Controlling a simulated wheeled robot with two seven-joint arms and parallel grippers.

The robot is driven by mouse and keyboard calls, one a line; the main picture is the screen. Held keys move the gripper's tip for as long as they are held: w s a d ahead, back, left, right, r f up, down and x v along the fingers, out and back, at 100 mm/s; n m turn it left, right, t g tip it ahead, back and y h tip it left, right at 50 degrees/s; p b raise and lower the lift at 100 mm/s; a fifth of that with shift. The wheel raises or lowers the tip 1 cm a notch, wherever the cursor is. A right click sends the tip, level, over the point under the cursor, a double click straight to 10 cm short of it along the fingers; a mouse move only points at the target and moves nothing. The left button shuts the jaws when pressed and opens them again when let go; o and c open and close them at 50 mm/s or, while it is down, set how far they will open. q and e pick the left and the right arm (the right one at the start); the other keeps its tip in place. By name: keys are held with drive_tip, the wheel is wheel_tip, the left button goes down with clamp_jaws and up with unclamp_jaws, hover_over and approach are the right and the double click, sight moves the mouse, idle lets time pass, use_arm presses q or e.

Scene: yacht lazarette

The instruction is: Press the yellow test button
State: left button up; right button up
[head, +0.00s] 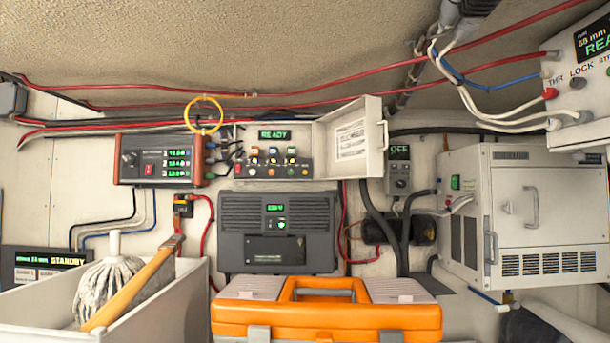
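A control panel (244,147) on the back wall has a small display (275,134) that reads READY in green. Its hinged cover (348,141) stands open to the right. Several small coloured switches and buttons sit in rows on the panel face, among them an orange-yellow one (254,152). They are too small for me to read their labels or tell which is the yellow test button. Neither of my grippers is in view.
An orange toolbox (330,318) stands in front, below a dark grey unit (278,228). A white bin (172,312) holds a mop (105,280) and a wooden-handled tool (140,282) at left. A white cabinet (530,215) is at right.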

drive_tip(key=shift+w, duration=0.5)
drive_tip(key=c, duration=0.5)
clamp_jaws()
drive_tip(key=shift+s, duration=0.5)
